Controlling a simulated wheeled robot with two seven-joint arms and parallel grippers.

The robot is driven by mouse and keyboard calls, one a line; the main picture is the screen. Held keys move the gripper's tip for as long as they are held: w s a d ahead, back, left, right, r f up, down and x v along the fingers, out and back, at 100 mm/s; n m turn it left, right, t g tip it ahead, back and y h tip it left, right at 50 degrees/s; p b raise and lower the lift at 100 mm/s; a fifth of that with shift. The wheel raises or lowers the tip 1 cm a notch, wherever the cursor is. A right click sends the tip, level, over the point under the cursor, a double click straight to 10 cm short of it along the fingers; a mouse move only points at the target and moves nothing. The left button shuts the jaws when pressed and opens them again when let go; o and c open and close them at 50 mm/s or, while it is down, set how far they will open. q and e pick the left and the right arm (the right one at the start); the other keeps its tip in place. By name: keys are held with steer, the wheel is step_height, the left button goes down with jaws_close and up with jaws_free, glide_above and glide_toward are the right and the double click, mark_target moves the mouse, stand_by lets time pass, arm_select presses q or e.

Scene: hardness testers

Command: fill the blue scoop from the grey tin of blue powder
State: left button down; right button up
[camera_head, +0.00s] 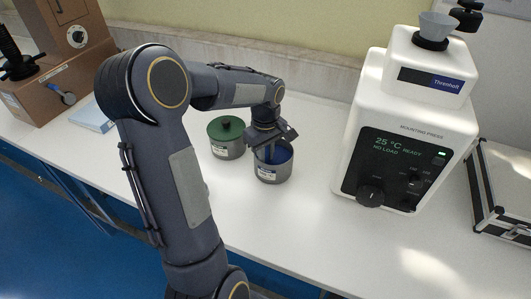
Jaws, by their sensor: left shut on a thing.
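The grey tin (273,175) stands open on the white bench, with a pale label on its front and blue showing inside its rim. A second grey tin (228,148) with a green lid (226,127) stands just to its left. My left gripper (271,146) points down over the mouth of the open tin, its fingertips at or just inside the rim. It is shut on the blue scoop, which is mostly hidden by the fingers and the tin wall. I cannot tell the scoop's blue from the powder's, nor how much powder it holds. My right gripper is out of view.
A white mounting press (415,120) reading "25 °C READY NO LOAD" stands right of the tins. A silver-edged case (500,190) is at the far right, a brown machine (60,75) at the far left. The bench front is clear.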

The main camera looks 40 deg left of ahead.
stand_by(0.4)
arm_select(q)
steer(key=shift+r+p, duration=4.65)
steer(key=shift+r, duration=1.15)
